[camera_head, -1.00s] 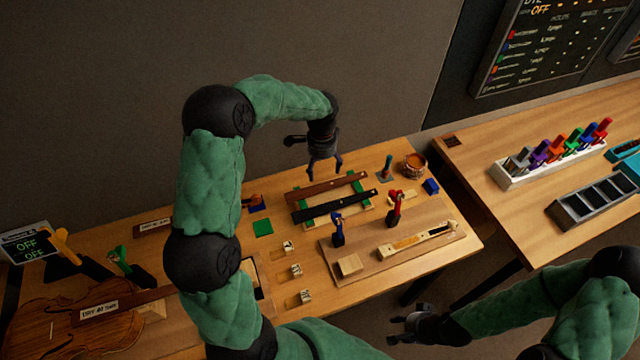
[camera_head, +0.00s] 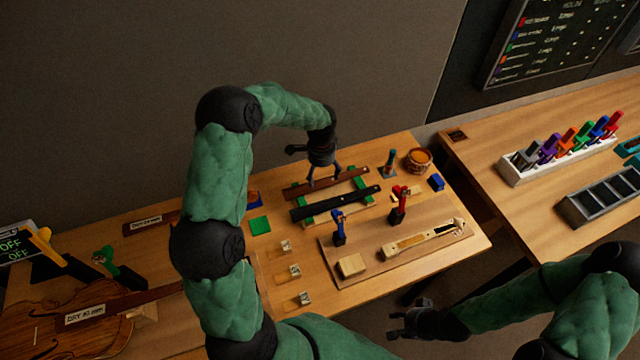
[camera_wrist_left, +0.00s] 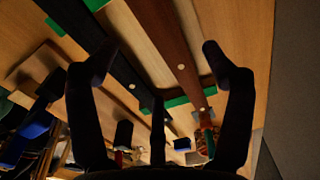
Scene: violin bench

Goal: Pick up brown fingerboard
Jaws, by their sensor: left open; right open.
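The brown fingerboard (camera_head: 344,178) lies on a light wooden rack with green pads at the back of the bench, beside a black fingerboard (camera_head: 335,204). My left gripper (camera_head: 323,180) is over the brown fingerboard, fingers pointing down. In the left wrist view the brown fingerboard (camera_wrist_left: 168,35) runs between the two open fingers (camera_wrist_left: 160,68), with the black one (camera_wrist_left: 95,45) nearer the left finger. Whether a finger touches the brown board cannot be told. My right gripper (camera_head: 398,322) is open and empty, low at the front, off the bench.
A red clamp (camera_head: 400,204) and a blue clamp (camera_head: 339,228) stand near a violin neck (camera_head: 420,238) on a board in front of the rack. A round jar (camera_head: 419,160) and blue block (camera_head: 436,182) sit to the right. A violin (camera_head: 75,318) lies at left.

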